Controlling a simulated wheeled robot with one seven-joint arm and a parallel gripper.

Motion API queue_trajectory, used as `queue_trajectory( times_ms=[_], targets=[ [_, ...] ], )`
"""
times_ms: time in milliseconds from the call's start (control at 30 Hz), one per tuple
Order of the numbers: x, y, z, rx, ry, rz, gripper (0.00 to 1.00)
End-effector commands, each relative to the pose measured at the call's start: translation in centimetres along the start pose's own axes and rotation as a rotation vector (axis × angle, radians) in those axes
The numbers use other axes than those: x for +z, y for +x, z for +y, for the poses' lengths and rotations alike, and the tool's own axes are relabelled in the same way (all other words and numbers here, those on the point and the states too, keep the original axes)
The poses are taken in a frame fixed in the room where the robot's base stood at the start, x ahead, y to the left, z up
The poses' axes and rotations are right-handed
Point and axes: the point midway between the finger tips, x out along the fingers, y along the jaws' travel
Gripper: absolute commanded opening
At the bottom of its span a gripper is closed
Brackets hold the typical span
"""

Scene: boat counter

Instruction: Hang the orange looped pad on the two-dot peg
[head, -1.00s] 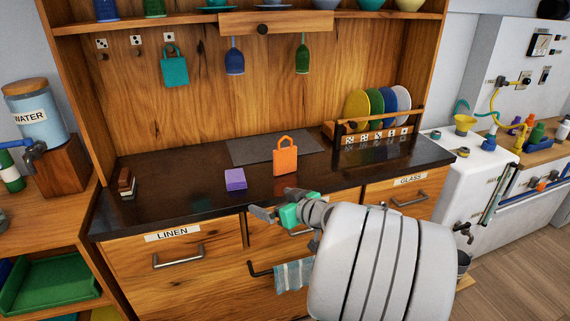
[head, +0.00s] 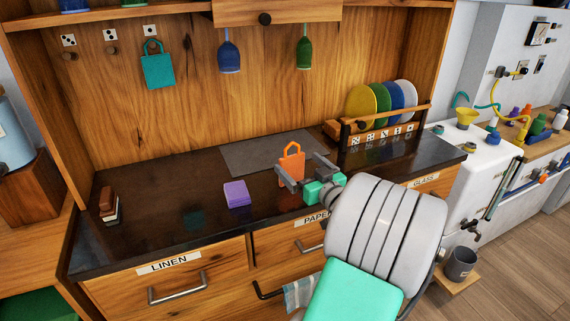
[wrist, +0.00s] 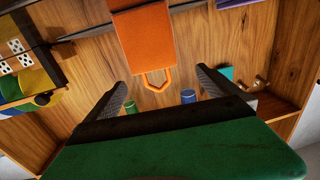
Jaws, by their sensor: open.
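The orange looped pad (head: 291,166) stands upright on the dark counter with its loop up. In the wrist view the pad (wrist: 143,45) appears upside down, its loop between my fingertips. My gripper (head: 298,162) is open at the pad; I cannot tell whether the fingers touch it. On the back wall at left are three pegs under dotted tiles: a left peg (head: 69,56), a middle peg (head: 111,50), and a right one bearing a teal looped pad (head: 158,70). The left and middle pegs are bare.
A purple block (head: 237,194) lies left of the orange pad, and a brown-and-white block (head: 109,205) at the far left. A plate rack (head: 385,130) stands at right. Blue (head: 229,55) and green (head: 304,50) glasses hang above. The left counter is mostly clear.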

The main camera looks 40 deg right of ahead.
Motion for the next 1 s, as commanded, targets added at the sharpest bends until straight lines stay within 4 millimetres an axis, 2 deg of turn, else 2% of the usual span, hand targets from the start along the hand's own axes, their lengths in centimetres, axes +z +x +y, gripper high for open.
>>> queue_trajectory(
  times_ms=[400,633,1000],
  targets=[
    [0.2,6.0,0.9,0.012,0.000,0.000,1.00],
    [0.4,6.3,0.9,0.013,-0.001,0.000,0.99],
    [0.4,6.3,0.7,0.010,0.000,-0.001,0.69]
  ],
)
